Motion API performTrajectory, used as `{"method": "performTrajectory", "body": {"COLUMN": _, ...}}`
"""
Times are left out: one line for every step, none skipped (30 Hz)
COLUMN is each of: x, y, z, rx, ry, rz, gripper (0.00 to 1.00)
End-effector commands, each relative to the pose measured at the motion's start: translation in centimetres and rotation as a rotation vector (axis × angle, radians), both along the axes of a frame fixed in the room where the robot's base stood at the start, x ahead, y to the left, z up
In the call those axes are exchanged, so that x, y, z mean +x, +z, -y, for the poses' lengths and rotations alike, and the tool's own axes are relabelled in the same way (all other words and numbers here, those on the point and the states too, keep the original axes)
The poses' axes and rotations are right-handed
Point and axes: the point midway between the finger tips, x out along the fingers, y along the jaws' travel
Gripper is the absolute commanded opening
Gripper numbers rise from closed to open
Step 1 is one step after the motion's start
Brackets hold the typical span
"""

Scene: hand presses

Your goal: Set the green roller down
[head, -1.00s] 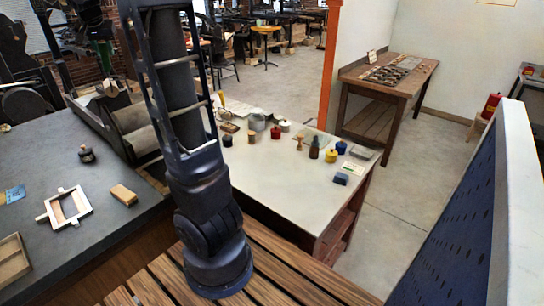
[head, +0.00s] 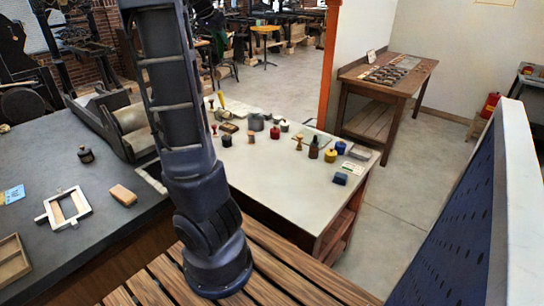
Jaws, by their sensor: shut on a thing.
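My gripper (head: 217,32) shows small and dark at the top of the head view, just right of my upright arm. It is shut on the green roller (head: 219,45), of which only a small green part can be made out. The roller is held in the air, apart from the pale tabletop (head: 255,180) seen below it in the picture. My arm hides part of the view beside it, and the roller's exact tilt is too small to tell.
On the pale table stand a grey pot (head: 256,122), a dark bottle (head: 314,147), a yellow pot (head: 333,155) and a blue block (head: 340,179). Its near middle is bare.

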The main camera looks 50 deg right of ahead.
Motion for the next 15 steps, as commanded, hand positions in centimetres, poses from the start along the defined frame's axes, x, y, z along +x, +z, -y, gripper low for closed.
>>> {"method": "performTrajectory", "body": {"x": -1.6, "y": 0.2, "z": 1.5, "rx": -0.003, "ry": -0.045, "rz": -0.004, "gripper": 0.00}}
{"method": "performTrajectory", "body": {"x": -2.6, "y": 0.2, "z": 2.3, "rx": -0.004, "ry": -0.072, "rz": -0.007, "gripper": 0.00}}
{"method": "performTrajectory", "body": {"x": -3.9, "y": 0.4, "z": 3.4, "rx": -0.005, "ry": -0.106, "rz": -0.009, "gripper": 0.00}}
{"method": "performTrajectory", "body": {"x": -4.9, "y": 0.5, "z": 4.1, "rx": -0.005, "ry": -0.132, "rz": -0.011, "gripper": 0.00}}
{"method": "performTrajectory", "body": {"x": -5.8, "y": 0.6, "z": 4.8, "rx": -0.005, "ry": -0.156, "rz": -0.013, "gripper": 0.00}}
{"method": "performTrajectory", "body": {"x": -7.0, "y": 0.7, "z": 5.6, "rx": -0.005, "ry": -0.186, "rz": -0.015, "gripper": 0.00}}
{"method": "performTrajectory", "body": {"x": -7.8, "y": 0.8, "z": 6.1, "rx": -0.005, "ry": -0.208, "rz": -0.016, "gripper": 0.00}}
{"method": "performTrajectory", "body": {"x": -8.6, "y": 1.0, "z": 6.6, "rx": -0.007, "ry": -0.226, "rz": -0.017, "gripper": 0.00}}
{"method": "performTrajectory", "body": {"x": -9.5, "y": 1.1, "z": 7.2, "rx": -0.007, "ry": -0.250, "rz": -0.019, "gripper": 0.00}}
{"method": "performTrajectory", "body": {"x": -10.2, "y": 1.2, "z": 7.6, "rx": -0.007, "ry": -0.267, "rz": -0.020, "gripper": 0.00}}
{"method": "performTrajectory", "body": {"x": -10.8, "y": 1.3, "z": 8.0, "rx": -0.007, "ry": -0.282, "rz": -0.022, "gripper": 0.00}}
{"method": "performTrajectory", "body": {"x": -11.6, "y": 1.4, "z": 8.4, "rx": -0.007, "ry": -0.302, "rz": -0.025, "gripper": 0.00}}
{"method": "performTrajectory", "body": {"x": -12.2, "y": 1.5, "z": 8.7, "rx": -0.007, "ry": -0.316, "rz": -0.026, "gripper": 0.00}}
{"method": "performTrajectory", "body": {"x": -12.8, "y": 1.6, "z": 9.0, "rx": -0.007, "ry": -0.329, "rz": -0.028, "gripper": 0.00}}
{"method": "performTrajectory", "body": {"x": -13.5, "y": 1.7, "z": 9.4, "rx": -0.007, "ry": -0.346, "rz": -0.028, "gripper": 0.00}}
